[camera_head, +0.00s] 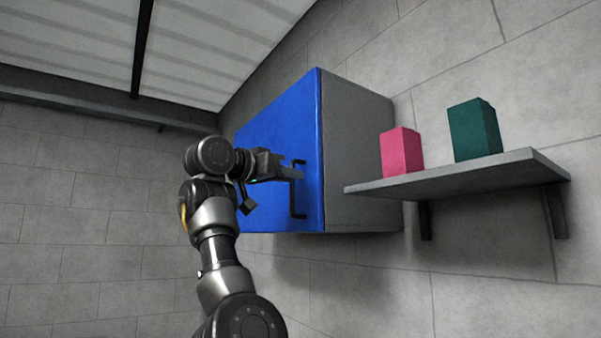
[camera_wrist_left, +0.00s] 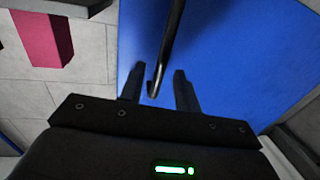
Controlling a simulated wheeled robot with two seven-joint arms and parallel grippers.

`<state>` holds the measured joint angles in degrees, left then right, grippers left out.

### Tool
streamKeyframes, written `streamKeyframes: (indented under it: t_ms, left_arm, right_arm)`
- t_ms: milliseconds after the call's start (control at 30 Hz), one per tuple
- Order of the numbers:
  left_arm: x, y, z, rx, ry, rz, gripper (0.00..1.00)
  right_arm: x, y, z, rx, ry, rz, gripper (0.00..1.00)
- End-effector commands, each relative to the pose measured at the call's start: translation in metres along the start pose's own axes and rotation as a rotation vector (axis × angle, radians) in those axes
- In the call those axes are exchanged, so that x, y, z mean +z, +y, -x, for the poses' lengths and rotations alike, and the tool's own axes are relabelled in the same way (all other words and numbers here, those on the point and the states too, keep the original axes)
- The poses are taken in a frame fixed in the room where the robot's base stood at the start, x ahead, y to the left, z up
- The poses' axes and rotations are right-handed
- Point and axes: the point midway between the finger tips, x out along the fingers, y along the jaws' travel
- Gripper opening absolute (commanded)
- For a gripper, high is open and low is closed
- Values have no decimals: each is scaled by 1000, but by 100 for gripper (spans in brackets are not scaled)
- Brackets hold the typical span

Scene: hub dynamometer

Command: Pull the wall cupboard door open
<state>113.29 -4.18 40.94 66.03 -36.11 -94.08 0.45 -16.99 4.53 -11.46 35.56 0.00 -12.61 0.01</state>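The wall cupboard has a blue door (camera_head: 270,130) and a grey body (camera_head: 355,150). The door looks flush with the body, with no visible gap. A dark upright bar handle (camera_head: 298,200) is on the door near its right edge. My left gripper (camera_head: 298,173) reaches it from the left, partly covering it. In the left wrist view, the handle (camera_wrist_left: 170,50) runs between the two fingers of the left gripper (camera_wrist_left: 158,82). The fingers are apart, with space visible on both sides of the bar. My right gripper is in neither view.
A grey wall shelf (camera_head: 450,180) on brackets is right of the cupboard. It holds a pink box (camera_head: 401,153) and a dark green box (camera_head: 474,130). The space in front and left of the door looks clear except for my left arm.

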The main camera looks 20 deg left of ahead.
Motion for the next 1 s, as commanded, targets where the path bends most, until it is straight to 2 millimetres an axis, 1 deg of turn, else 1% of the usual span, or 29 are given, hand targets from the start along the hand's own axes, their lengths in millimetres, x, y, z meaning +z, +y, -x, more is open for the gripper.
streamKeyframes:
  t_ms: [67, 367, 400, 433, 633, 667, 1000]
  left_arm:
    - [-1, -1, 0, -4, 0, 0, 33]
    - [0, -1, -1, -5, 0, 0, 33]
    - [0, -1, -1, -5, 0, 0, 31]
    - [0, -1, -1, -5, 0, 0, 27]
    - [0, -1, -1, -5, 0, 0, 1]
    - [0, -1, -1, -5, 0, 0, 0]
    - [1, 0, 0, -2, 2, 0, 0]
  right_arm:
    - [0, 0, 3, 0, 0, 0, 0]
    - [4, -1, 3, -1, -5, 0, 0]
    - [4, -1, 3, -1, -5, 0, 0]
    - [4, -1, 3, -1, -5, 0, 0]
    - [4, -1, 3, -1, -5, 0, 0]
    - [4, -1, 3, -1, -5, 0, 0]
    - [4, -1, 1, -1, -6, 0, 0]
